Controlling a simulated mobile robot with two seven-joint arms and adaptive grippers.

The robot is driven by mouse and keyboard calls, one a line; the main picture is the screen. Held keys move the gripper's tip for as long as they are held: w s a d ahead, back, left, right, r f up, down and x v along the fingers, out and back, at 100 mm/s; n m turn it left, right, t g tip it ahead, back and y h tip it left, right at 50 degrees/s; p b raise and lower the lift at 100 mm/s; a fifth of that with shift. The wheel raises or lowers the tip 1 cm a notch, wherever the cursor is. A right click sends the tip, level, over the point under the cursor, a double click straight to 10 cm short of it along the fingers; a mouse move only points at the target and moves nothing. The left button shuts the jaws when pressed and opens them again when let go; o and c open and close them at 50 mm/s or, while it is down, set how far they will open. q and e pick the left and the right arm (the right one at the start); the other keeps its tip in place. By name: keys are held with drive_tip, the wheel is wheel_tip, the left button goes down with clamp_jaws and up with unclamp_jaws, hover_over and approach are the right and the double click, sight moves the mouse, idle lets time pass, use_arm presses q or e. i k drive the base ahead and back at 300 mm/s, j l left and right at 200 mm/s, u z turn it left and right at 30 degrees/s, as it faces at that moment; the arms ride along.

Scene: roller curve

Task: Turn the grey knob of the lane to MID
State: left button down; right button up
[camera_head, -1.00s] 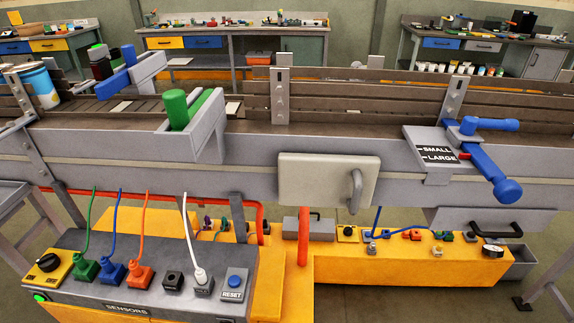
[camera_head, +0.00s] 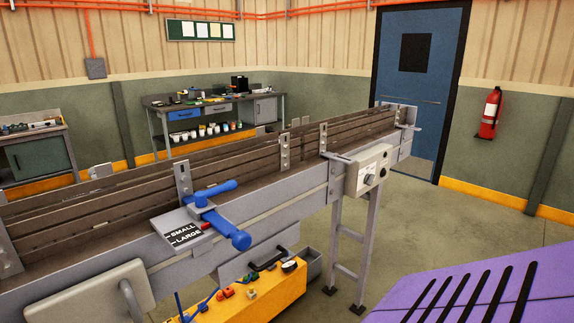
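The lane's pale control box (camera_head: 355,183) is fixed to the near side of the conveyor (camera_head: 260,219), right of centre. A small grey knob (camera_head: 370,180) sits on its front face. The knob's pointer and any position labels are too small to read. A second small round part (camera_head: 383,172) shows to the right of the knob. Neither my left nor my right gripper is in view.
A blue-handled SMALL/LARGE lever (camera_head: 222,228) stands out from the conveyor, left of the control box. A yellow bench (camera_head: 250,298) is below. A purple slotted surface (camera_head: 470,298) fills the bottom right corner; I cannot tell what it is. Floor right of the conveyor is clear.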

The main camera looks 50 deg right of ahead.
sight(368, 178)
drive_tip(key=j+z, duration=0.15)
drive_tip(key=z, duration=2.05)
drive_tip(key=i+l, duration=0.6)
drive_tip(key=k+z, duration=0.05)
